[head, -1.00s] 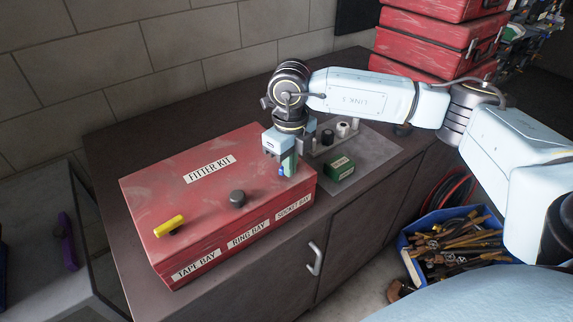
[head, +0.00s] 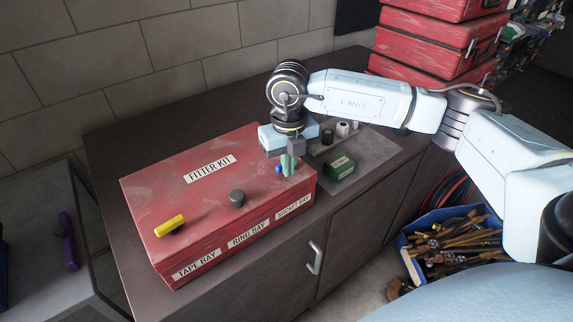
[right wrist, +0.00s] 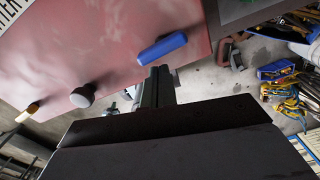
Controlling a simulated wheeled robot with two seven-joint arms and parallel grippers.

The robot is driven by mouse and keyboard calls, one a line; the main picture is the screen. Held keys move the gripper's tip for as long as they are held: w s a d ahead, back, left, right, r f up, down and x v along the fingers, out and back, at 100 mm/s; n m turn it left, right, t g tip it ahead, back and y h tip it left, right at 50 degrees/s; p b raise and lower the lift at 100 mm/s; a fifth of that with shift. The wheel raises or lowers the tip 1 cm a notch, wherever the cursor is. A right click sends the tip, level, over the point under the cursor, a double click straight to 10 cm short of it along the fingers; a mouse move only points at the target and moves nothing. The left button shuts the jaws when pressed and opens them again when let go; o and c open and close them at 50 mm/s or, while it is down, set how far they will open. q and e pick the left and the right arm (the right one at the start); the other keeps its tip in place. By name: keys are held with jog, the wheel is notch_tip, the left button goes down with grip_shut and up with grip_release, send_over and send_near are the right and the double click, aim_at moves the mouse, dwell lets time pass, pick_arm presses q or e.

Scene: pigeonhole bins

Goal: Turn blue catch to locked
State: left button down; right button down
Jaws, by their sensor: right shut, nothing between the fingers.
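The red FITTER KIT case (head: 150,205) lies shut on the dark cabinet top. The blue catch (head: 279,169) is at the right end of its lid, mostly hidden behind my right gripper (head: 289,166) in the head view. In the right wrist view the blue catch (right wrist: 162,48) is an elongated bar lying at a slant. My right gripper (right wrist: 158,72) is shut and empty, its tips close beside the bar's edge; I cannot tell whether they touch. A yellow catch (head: 169,225) and a round grey knob (head: 237,198) are also on the lid. My left gripper is out of view.
A grey tray (head: 375,153) with a green box (head: 339,167) and several small cylinders stands just right of the case. A blue bin (head: 411,257) of tools is at the lower right. Red cases (head: 435,45) are stacked behind my right arm.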

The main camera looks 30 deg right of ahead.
notch_tip(320, 180, up, 6)
jog(key=p, duration=0.3)
jog(key=shift+p, duration=0.35)
